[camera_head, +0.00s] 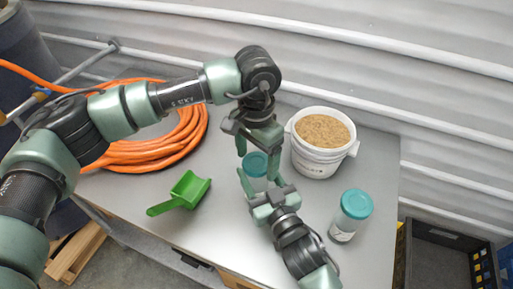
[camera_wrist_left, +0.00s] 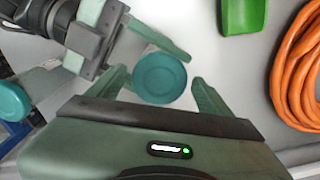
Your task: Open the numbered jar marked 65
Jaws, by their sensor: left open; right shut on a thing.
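A jar with a teal lid (camera_head: 255,163) stands on the grey table between my two grippers. Its lid (camera_wrist_left: 160,77) shows round and whole in the left wrist view; its body is mostly hidden and no number is readable. My right gripper (camera_head: 259,176) is shut on this jar from the front, one finger on each side. My left gripper (camera_head: 256,149) is open above the jar, pointing down. In the wrist view its fingers stand on either side of the lid, with gaps. A second teal-lidded jar (camera_head: 350,212) stands at the right; its label is not readable.
A white bucket of brown substrate (camera_head: 319,145) stands close behind the jar. A green scoop (camera_head: 184,192) lies left, and an orange hose coil (camera_head: 165,148) lies behind it. A dark crate (camera_head: 437,262) is off the table's right side. The table between scoop and jar is clear.

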